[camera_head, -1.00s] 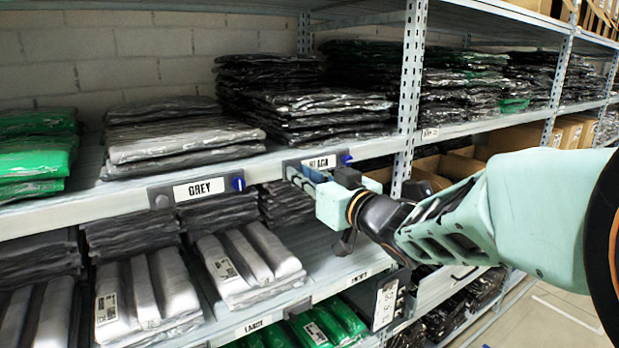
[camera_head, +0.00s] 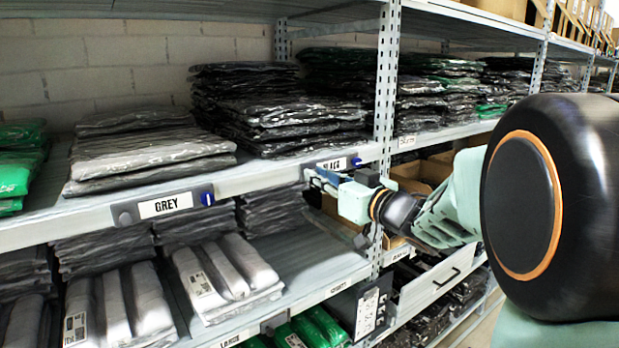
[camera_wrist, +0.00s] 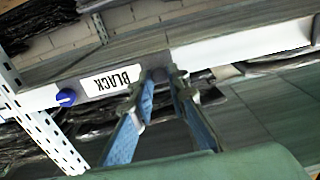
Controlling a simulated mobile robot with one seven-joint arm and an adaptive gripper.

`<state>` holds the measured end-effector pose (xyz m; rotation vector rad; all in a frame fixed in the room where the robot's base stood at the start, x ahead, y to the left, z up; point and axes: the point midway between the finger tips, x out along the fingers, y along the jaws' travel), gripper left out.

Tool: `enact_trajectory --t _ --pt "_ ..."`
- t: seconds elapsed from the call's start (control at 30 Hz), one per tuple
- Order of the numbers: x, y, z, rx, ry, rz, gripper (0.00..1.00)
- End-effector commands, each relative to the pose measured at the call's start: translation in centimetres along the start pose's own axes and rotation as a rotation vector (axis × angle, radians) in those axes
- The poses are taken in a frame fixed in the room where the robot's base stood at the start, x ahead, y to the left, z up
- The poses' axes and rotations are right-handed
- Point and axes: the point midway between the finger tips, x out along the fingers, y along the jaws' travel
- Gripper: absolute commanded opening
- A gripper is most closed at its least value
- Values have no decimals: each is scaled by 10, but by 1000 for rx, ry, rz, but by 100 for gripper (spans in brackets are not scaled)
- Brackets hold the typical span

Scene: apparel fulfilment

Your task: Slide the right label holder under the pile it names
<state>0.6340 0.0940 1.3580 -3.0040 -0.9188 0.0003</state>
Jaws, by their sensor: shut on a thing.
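The BLACK label holder (camera_head: 332,165) is on the shelf's front edge, below the right part of the black garment pile (camera_head: 280,112) and close to the upright post. In the wrist view, the BLACK holder (camera_wrist: 112,81) appears upside down, with a blue knob at one end. My gripper (camera_head: 312,179) is at the holder's left end in the head view; in the wrist view its fingers (camera_wrist: 163,80) are shut on that end, partly hiding it. The GREY label holder (camera_head: 165,205), also with a blue knob, is on the same edge below the grey pile (camera_head: 150,150).
A perforated metal post (camera_head: 385,85) stands just right of the BLACK holder. Green packs (camera_head: 18,165) lie at the far left. The shelf below holds grey packs (camera_head: 225,270). Bare edge (camera_head: 262,180) lies between the two holders.

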Motion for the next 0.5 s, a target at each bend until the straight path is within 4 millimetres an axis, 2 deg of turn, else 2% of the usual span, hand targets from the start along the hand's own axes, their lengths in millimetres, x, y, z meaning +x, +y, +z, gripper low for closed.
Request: enact_trajectory --t 0.37,0.4,0.5 --pt "0 2 -1 0 2 -1 0" --pt "0 2 -1 0 2 -1 19" --pt "0 2 -1 0 2 -1 30"
